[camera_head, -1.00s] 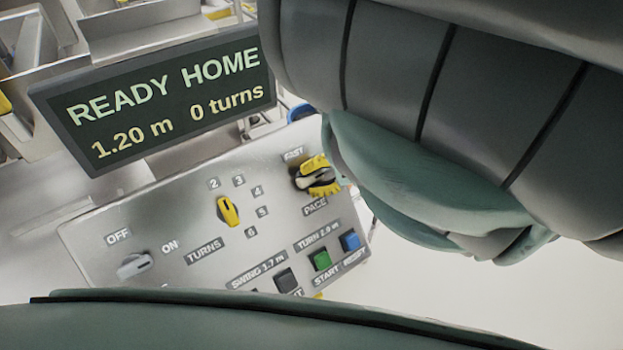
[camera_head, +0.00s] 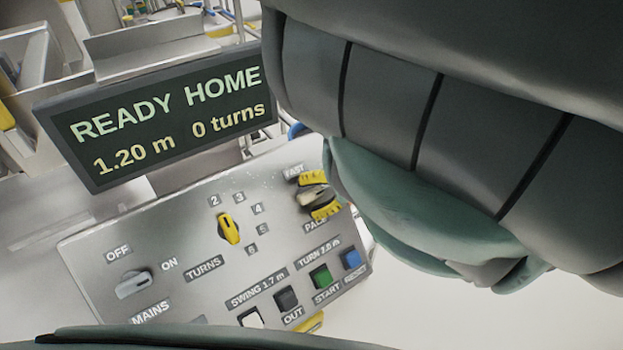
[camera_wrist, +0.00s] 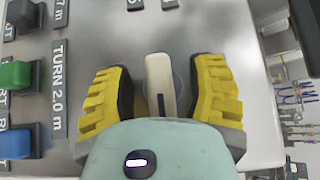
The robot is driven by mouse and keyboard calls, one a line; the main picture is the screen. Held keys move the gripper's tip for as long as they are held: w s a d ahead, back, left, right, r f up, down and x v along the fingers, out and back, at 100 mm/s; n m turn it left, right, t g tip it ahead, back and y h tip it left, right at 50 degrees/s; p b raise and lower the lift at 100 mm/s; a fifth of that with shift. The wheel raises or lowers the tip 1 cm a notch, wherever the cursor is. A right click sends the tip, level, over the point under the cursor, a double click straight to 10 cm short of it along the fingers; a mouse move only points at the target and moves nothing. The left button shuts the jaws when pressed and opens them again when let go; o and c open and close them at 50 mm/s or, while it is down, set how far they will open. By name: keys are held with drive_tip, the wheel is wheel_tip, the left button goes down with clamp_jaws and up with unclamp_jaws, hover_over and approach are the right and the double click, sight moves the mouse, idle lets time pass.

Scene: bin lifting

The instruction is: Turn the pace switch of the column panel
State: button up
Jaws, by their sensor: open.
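The pace switch (camera_wrist: 160,85) is a cream-coloured knob with a dark line along it, on the grey column panel (camera_head: 180,235). In the head view the pace switch (camera_head: 311,198) sits at the panel's upper right, between the FAST and PACE labels. My gripper (camera_wrist: 160,95) has yellow ribbed fingers with dark pads, one on each side of the knob, with a small gap on both sides. In the head view my gripper (camera_head: 318,195) is partly hidden behind my arm. It is open around the switch. The end of the knob nearest the wrist is hidden by my gripper's body.
A display (camera_head: 165,115) above the panel reads READY HOME, 1.20 m, 0 turns. The panel also bears a yellow turns knob (camera_head: 229,228), a grey mains switch (camera_head: 134,284), and green (camera_head: 320,277) and blue (camera_head: 350,259) buttons near the pace switch.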

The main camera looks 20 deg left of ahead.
sight(311, 193)
drive_tip(key=shift+s+r, duration=0.1)
drive_tip(key=shift+s+r, duration=0.1)
drive_tip(key=shift+r, duration=0.3)
drive_tip(key=shift+w+r, duration=0.25)
drive_tip(key=shift+r, duration=0.3)
wheel_tip(311, 193, up, 2)
drive_tip(key=shift+w+r, duration=0.1)
drive_tip(key=shift+r, duration=2.8)
